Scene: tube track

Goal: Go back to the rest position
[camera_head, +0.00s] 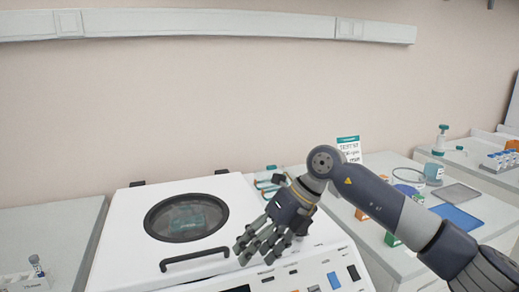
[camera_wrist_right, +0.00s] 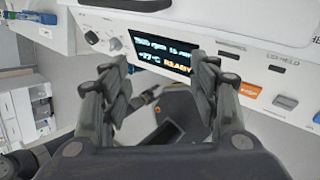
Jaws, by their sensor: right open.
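My right gripper (camera_head: 250,245) hangs in front of the white centrifuge (camera_head: 115,250), over the right part of its front edge. It is open, and nothing shows between its fingers. In the right wrist view my right gripper (camera_wrist_right: 162,85) has its two finger groups spread wide, below the centrifuge's lit display (camera_wrist_right: 162,55). The display includes the word READY. The centrifuge lid (camera_head: 240,200) looks closed; a teal rotor shows dimly through its round window (camera_head: 187,218). The dark lid handle (camera_head: 195,259) is just left of the fingers. My left gripper is not in view.
Right of the centrifuge is a bench with a blue mat (camera_head: 457,217), a grey tray (camera_head: 455,193), a teal-capped bottle (camera_head: 434,172) and a standing sign (camera_head: 348,150). A small rack (camera_head: 17,279) stands at the lower left. The left bench top (camera_head: 50,235) is mostly clear.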

